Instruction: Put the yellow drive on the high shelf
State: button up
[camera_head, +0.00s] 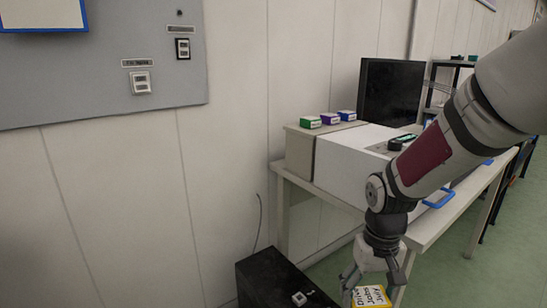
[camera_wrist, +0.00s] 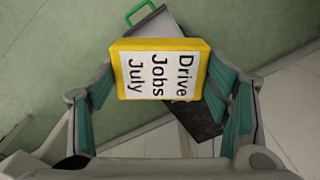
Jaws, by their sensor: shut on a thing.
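The yellow drive (camera_wrist: 205,50) has a white label reading "Drive Jobs July" and sits between the teal pads of my gripper (camera_wrist: 160,95) in the wrist view. In the head view my gripper (camera_head: 373,284) hangs low at the bottom edge, shut on the yellow drive (camera_head: 371,298), with part of the drive cut off. A dark shelf unit (camera_head: 433,84) stands at the back right with small items on top. My arm hides part of it, and I cannot tell whether it is the high shelf.
Green (camera_head: 310,122), purple (camera_head: 330,118) and blue (camera_head: 347,115) drives stand on a beige-and-white machine (camera_head: 340,160) on the white table (camera_head: 428,228). A black monitor-like panel (camera_head: 390,92) is behind. A black box (camera_head: 270,282) stands low, left of my gripper. A green-handled grey tray (camera_wrist: 165,28) shows below the drive.

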jog(key=shift+s+a+r+p, duration=0.2)
jog(key=shift+s+r, duration=0.15)
jog(key=shift+r, duration=0.25)
jog(key=shift+s+a+r+p, duration=0.2)
jog(key=shift+s+r, duration=0.1)
jog(key=shift+r, duration=0.3)
jog(key=r+p, duration=0.2)
jog(key=p, duration=0.1)
jog(key=shift+w+d, duration=0.1)
jog(key=shift+w, duration=0.2)
notch_tip(320, 180, up, 7)
jog(key=p, duration=1.1)
notch_tip(320, 180, up, 6)
jog(key=p, duration=1)
send_over(366, 298)
jog(key=s, duration=0.2)
jog(key=p, duration=0.1)
jog(key=r+p, duration=0.1)
jog(key=p, duration=0.1)
jog(key=shift+s+r, duration=0.25)
jog(key=shift+s, duration=0.15)
